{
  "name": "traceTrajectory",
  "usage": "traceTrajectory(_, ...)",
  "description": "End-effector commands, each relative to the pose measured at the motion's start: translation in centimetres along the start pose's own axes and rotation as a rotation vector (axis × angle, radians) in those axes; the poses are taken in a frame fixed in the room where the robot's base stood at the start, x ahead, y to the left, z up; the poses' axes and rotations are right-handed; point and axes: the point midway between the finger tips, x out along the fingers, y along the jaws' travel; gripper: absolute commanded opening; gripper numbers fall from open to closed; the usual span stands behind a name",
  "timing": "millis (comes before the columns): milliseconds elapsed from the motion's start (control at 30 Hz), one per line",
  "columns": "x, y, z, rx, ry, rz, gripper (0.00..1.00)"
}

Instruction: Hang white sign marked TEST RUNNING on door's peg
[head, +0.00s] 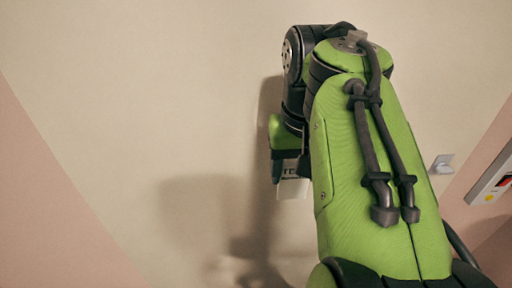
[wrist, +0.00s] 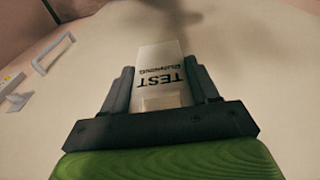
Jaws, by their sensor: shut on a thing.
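The white sign (wrist: 158,68) reads TEST RUNNING in dark letters, upside down in the wrist view. My gripper (wrist: 161,84) is shut on it, with a dark finger on each side. In the head view the sign (head: 293,188) hangs below my gripper (head: 288,165), partly hidden by my green arm. The pale door surface (head: 170,120) lies behind. A small light fitting (head: 442,164) sticks out at the right, apart from the sign; I cannot tell whether it is the peg.
A light panel (head: 492,182) with a red part and a yellow button is on the pink wall at the far right. A grey U-shaped handle (wrist: 52,54) shows at the left of the wrist view. The surface left of my arm is bare.

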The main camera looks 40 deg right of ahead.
Motion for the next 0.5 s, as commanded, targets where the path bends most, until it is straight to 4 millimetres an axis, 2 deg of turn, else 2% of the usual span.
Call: traceTrajectory(500, 0.8, 0.0, -3.6, 0.000, 0.001, 0.000, 0.30)
